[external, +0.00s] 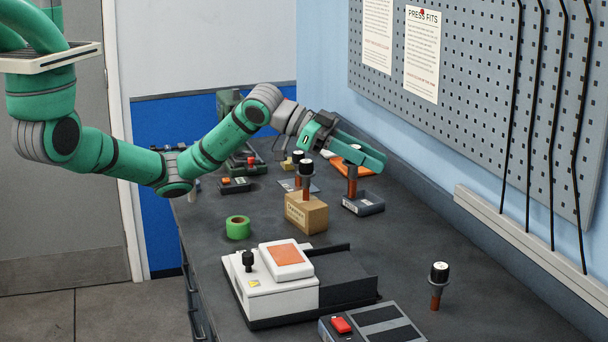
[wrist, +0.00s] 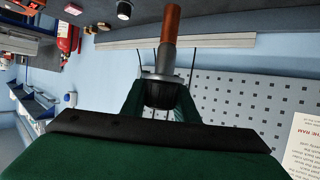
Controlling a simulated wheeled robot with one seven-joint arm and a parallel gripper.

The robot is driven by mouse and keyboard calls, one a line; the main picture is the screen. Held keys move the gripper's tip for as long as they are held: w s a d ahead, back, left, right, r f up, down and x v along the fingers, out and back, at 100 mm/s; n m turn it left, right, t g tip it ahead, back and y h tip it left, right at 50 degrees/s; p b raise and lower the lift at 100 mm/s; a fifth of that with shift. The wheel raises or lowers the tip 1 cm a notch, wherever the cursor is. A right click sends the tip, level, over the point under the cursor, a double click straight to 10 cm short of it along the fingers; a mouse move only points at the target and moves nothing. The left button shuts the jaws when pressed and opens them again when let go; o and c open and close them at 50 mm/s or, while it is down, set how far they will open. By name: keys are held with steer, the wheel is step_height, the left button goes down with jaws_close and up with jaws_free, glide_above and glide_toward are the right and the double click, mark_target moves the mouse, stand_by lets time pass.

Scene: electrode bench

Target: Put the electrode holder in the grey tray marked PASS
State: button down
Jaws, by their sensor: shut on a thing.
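My gripper (external: 368,156) is shut on an electrode holder with a copper-brown shaft (external: 352,186), grey collar and dark head. The holder hangs upright, copper end down, over a small grey tray (external: 370,208) with a white label. I cannot read the label or tell whether the shaft touches the tray floor. In the wrist view the holder (wrist: 170,27) sits between the fingertips (wrist: 161,97), its dark head gripped and its copper end pointing away. Similar holders stand on a cardboard-coloured block (external: 306,186), just behind it (external: 297,168), and alone at front right (external: 437,290).
A white machine (external: 275,285) with an orange panel and a grey box with a red button (external: 342,325) fill the front. Green tape (external: 238,227) lies at left. An orange item (external: 370,168) lies behind the tray. The pegboard wall (external: 480,90) rises at right.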

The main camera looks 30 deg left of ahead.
steer(key=w+a+n+t, duration=0.1)
steer(key=w+a, duration=0.2)
steer(key=w, duration=0.8)
steer(key=w+a+n+t, duration=0.1)
steer(key=w+a, duration=0.2)
steer(key=w, duration=0.8)
steer(key=w+a+n+t, duration=0.1)
steer(key=w+a, duration=0.2)
steer(key=w, duration=0.7)
steer(key=shift+y, duration=0.3)
steer(key=f, duration=1.8)
steer(key=shift+w, duration=0.3)
steer(key=shift+f, duration=0.15)
steer(key=c, duration=1.4)
jaws_free()
steer(key=shift+c, duration=0.2)
steer(key=shift+o, duration=0.3)
